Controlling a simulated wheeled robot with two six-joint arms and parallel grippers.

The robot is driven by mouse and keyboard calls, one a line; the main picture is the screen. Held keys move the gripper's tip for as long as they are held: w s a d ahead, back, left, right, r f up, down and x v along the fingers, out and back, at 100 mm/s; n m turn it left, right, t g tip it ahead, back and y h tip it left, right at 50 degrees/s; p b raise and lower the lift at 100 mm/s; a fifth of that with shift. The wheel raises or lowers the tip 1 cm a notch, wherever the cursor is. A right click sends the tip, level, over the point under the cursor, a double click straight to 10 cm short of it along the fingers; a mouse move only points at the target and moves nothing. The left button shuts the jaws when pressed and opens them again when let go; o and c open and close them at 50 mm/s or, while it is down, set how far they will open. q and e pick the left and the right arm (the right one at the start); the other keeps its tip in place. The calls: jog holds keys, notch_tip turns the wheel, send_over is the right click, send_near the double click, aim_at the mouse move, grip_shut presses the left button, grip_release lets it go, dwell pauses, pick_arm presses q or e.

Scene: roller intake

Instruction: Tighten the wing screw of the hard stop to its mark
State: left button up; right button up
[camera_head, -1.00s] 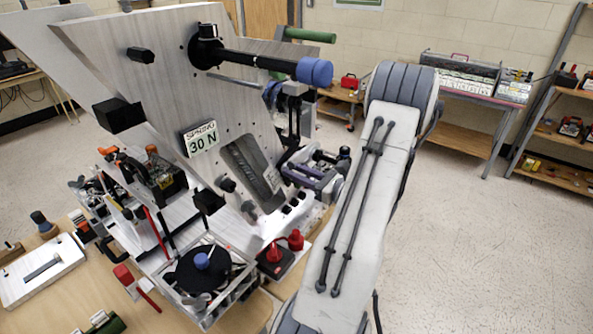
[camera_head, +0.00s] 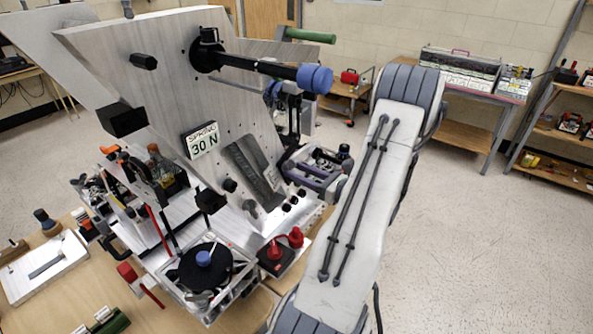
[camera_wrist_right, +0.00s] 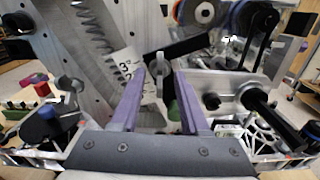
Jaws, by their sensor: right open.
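My right gripper (camera_head: 318,172) is beside the slanted grey machine plate (camera_head: 170,75) in the head view. In the wrist view its two purple fingers (camera_wrist_right: 161,76) stand apart with nothing clamped between them. A small grey upright piece (camera_wrist_right: 160,86), which looks like the wing screw, shows in the gap between the fingertips. A black bar (camera_wrist_right: 178,50), perhaps the hard stop, lies just behind it. A white label with numbers (camera_wrist_right: 125,64) and a toothed scale are left of the fingers. I cannot make out the mark. My left gripper is not in view.
A black shaft with a blue end (camera_head: 315,79) sticks out above my right gripper. A round black disc with a blue knob (camera_head: 204,258) sits in a frame at the front. Open floor lies to the right.

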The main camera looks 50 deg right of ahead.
jog(key=s, duration=0.6)
jog(key=shift+d, duration=0.25)
dwell(0.3)
